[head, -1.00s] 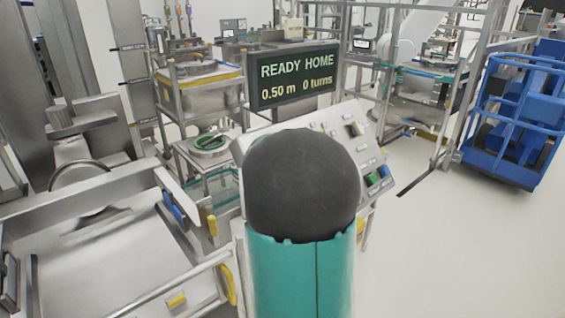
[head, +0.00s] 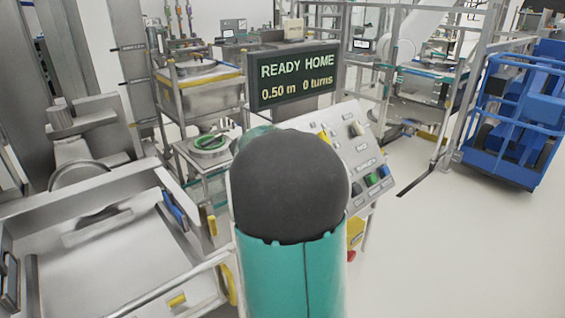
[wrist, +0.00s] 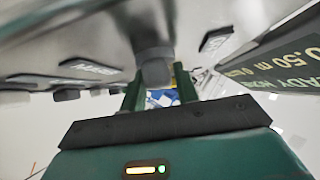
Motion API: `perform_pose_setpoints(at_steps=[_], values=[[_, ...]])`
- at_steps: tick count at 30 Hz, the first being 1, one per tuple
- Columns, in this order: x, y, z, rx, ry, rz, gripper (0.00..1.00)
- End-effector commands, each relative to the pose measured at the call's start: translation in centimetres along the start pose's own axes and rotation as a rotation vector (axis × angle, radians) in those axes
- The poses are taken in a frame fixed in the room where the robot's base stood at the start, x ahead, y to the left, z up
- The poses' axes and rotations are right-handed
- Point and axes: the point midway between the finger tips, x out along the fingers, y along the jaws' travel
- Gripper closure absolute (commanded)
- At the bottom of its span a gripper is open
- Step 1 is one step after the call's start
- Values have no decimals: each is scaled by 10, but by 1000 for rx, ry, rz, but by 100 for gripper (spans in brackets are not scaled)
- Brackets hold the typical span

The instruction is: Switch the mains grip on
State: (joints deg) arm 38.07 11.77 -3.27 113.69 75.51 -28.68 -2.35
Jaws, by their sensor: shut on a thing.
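The sloped control panel (head: 345,140) stands at centre right in the head view, with labelled knobs and coloured buttons. My arm hides its left part and my gripper there. In the wrist view the panel face (wrist: 100,35) fills the top, tilted and close. My gripper (wrist: 158,82) has its two green fingers on either side of a grey grip (wrist: 155,66) that stands out from the panel, and is shut on it. The label lettering is too blurred to read, so I cannot confirm that this is the mains grip.
A display (head: 294,75) above the panel reads READY HOME, 0.50 m, 0 turns. A blue cage cart (head: 510,115) stands at the right. A metal frame with a tray (head: 110,250) is at the lower left. The floor (head: 450,260) at the lower right is clear.

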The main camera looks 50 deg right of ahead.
Motion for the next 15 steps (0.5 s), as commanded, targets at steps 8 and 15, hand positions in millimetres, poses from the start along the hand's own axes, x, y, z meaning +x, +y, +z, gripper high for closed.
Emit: perform_pose_setpoints(at_steps=[8,15], values=[[-1,1,6,-4,-13,1,56],[-2,0,3,-2,-7,-1,56]])
